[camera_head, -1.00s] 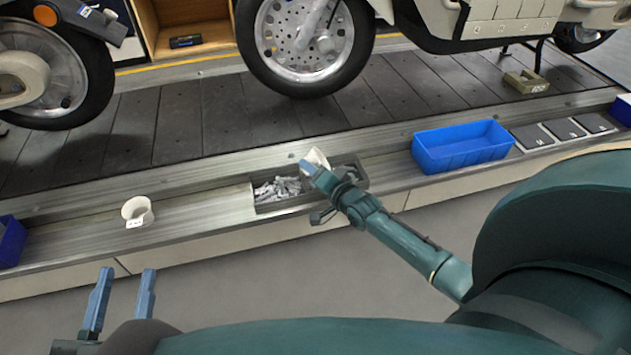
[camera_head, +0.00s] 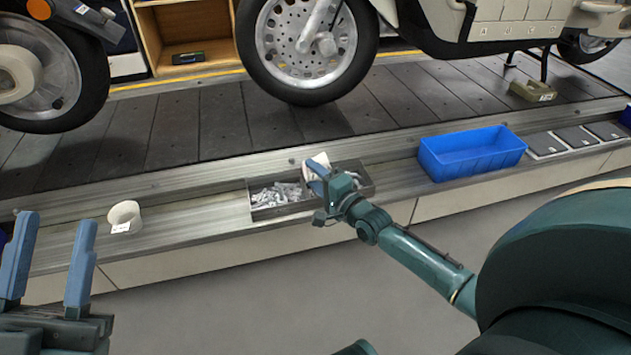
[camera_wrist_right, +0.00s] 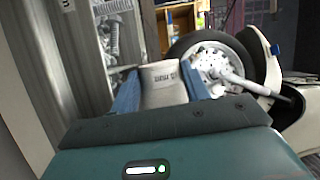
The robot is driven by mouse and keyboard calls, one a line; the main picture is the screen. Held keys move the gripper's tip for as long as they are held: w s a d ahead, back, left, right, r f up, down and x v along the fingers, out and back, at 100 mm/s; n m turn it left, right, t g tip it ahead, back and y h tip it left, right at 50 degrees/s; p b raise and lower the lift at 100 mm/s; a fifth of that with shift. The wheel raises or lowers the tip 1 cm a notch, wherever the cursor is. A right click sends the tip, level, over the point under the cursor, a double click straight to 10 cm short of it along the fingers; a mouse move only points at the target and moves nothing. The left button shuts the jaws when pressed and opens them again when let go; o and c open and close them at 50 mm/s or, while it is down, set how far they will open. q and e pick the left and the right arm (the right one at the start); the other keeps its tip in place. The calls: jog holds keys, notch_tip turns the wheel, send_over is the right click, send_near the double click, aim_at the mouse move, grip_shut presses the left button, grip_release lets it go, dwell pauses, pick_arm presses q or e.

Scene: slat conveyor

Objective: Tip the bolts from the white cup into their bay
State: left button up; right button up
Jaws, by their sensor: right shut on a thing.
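My right gripper (camera_head: 318,183) is shut on a white cup (camera_head: 316,165), held tilted over the metal bay (camera_head: 282,212) in the ledge. In the right wrist view the cup (camera_wrist_right: 162,86) sits between the two blue fingers, with dark lettering that appears inverted. The cup's mouth and contents are hidden. Several grey bolts (camera_head: 274,195) lie in the bay's left part; they also show in the right wrist view (camera_wrist_right: 112,36). My left gripper (camera_head: 50,262) is open and empty, in front of the ledge.
A blue bin (camera_head: 472,163) stands on the ledge right of the bay, with flat dark trays (camera_head: 575,138) beyond it. Behind the ledge runs the slatted conveyor (camera_head: 200,118) carrying scooters (camera_head: 305,45). The ledge between the second cup and the bay is clear.

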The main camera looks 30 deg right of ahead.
jog(key=shift+s+f+m+b, duration=0.1)
jog(key=shift+f+m+b, duration=0.15)
jog(key=shift+m+b, duration=0.45)
jog(key=shift+d+r+m+t, duration=0.15)
jog(key=shift+r+m+t, duration=0.05)
jog(key=shift+m+t, duration=0.25)
jog(key=m, duration=0.1)
jog(key=r+m+t, duration=0.1)
jog(key=m, duration=0.1)
jog(key=shift+d, duration=0.25)
jog(key=m, duration=0.1)
jog(key=d+m+t+h, duration=0.1)
jog(key=shift+s+r+m, duration=0.15)
jog(key=shift+r+m, duration=0.2)
jog(key=shift+r, duration=0.05)
jog(key=m, duration=0.1)
jog(key=d+r+m+t+h, duration=0.1)
jog(key=m, duration=0.1)
jog(key=m+h, duration=0.1)
jog(key=m, duration=0.1)
jog(key=shift+s+d+r, duration=0.15)
jog(key=shift+d, duration=0.2)
pick_arm(q)
jog(key=r+m+h, duration=0.2)
jog(key=m+h, duration=0.1)
jog(key=shift+s+g, duration=0.3)
pick_arm(e)
jog(key=shift+m, duration=0.3)
pick_arm(q)
jog(key=shift+f, duration=0.1)
